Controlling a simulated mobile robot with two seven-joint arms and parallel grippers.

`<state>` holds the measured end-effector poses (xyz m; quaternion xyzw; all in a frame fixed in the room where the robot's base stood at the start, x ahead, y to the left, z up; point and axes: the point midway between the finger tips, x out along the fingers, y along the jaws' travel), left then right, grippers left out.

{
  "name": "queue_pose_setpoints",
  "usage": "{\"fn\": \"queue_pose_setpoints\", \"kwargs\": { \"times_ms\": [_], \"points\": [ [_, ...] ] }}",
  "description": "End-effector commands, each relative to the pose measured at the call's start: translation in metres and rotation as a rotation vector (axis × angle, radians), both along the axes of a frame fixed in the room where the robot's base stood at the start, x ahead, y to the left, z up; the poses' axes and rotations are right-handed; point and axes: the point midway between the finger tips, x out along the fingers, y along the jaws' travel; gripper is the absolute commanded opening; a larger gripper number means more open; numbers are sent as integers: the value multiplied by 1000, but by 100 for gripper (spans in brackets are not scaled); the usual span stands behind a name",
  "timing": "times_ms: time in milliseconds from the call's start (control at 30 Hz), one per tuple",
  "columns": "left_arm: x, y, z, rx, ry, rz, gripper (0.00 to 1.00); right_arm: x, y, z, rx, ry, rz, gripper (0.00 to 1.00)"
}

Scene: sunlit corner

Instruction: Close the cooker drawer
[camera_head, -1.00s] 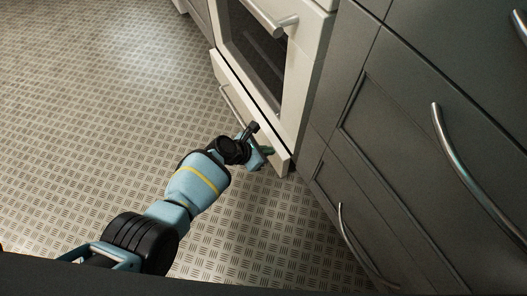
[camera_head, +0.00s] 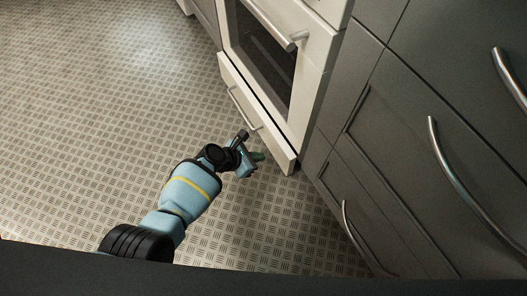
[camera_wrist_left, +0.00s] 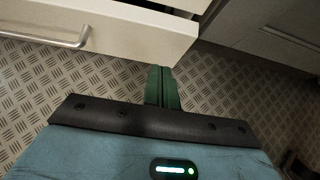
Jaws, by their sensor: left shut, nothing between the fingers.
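The cooker (camera_head: 313,88) is white with a dark-glass oven door. Its low white drawer (camera_head: 277,143) has a metal bar handle (camera_head: 240,107). The drawer front stands slightly out from the cooker, and in the left wrist view the drawer front (camera_wrist_left: 150,32) has a dark gap behind it. My left gripper (camera_head: 259,157) is in front of the drawer's near end, low by the floor. Its green fingers (camera_wrist_left: 161,85) are shut and empty, pointing at the front's lower edge near its right corner. I cannot tell whether they touch it. My right gripper is not in view.
Grey cabinets (camera_head: 392,160) with curved metal handles stand along the right, beside the cooker. The oven door handle (camera_head: 275,28) sticks out above the drawer. The patterned floor (camera_head: 100,120) is clear to the left.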

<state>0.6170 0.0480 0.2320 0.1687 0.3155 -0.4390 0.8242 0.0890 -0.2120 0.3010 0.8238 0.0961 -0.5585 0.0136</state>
Motion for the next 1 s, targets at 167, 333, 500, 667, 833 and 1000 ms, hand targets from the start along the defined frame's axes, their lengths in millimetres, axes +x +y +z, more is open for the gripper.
{"fn": "queue_pose_setpoints", "kwargs": {
  "times_ms": [167, 333, 500, 667, 833, 1000],
  "points": [
    [-12, 19, 25, 1, -1, 1, 0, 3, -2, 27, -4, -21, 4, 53],
    [-22, 33, 40, 0, -2, 0, 0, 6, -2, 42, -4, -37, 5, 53],
    [-28, 42, 46, 0, -1, 1, 0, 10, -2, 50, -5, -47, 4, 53],
    [-30, 44, 47, -1, 1, 0, 0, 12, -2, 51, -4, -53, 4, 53],
    [-36, 47, 42, 17, -5, -10, 17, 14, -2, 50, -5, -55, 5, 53],
    [-81, 68, 13, 151, -72, -105, 27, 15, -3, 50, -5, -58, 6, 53]
  ]
}}
